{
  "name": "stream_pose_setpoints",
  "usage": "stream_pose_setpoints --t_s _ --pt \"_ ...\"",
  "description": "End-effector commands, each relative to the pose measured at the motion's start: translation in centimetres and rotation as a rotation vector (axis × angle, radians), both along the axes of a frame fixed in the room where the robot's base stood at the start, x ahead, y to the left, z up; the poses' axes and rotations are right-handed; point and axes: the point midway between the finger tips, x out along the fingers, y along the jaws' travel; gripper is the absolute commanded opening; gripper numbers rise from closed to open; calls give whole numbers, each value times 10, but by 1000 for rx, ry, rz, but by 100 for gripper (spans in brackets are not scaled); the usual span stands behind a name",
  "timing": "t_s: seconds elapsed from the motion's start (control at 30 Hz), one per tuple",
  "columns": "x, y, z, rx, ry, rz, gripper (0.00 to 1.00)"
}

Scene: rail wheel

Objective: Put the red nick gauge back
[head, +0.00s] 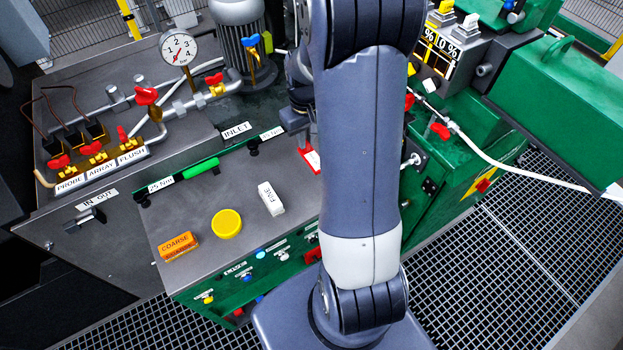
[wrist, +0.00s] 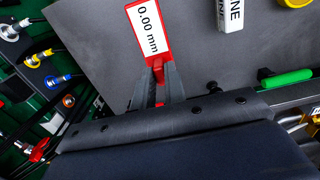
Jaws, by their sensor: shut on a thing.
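The red nick gauge (wrist: 148,30) has a white label reading 0.00 mm. In the wrist view my gripper (wrist: 157,76) is shut on its near, narrow end, and the labelled part points up and away from the fingers. In the head view the gauge (head: 311,158) shows beside my arm, near the right part of the grey bench top (head: 200,225). My arm hides part of it and most of my gripper there. I cannot tell whether the gauge touches the bench top.
A white FINE block (head: 271,199), a yellow round piece (head: 227,223) and an orange COARSE block (head: 178,246) lie on the bench top. A green-handled tool (head: 201,168) lies along its back edge. Coloured hose connectors (wrist: 55,82) sit at the left in the wrist view.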

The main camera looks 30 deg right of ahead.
Motion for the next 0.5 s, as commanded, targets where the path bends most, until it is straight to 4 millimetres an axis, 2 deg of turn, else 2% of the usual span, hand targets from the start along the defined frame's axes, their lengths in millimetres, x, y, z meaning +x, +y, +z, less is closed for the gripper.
stream_pose_setpoints --t_s 0.2,0.5 --pt "-2 -1 -37 -1 7 4 0" --pt "-1 0 -65 -1 4 2 0"
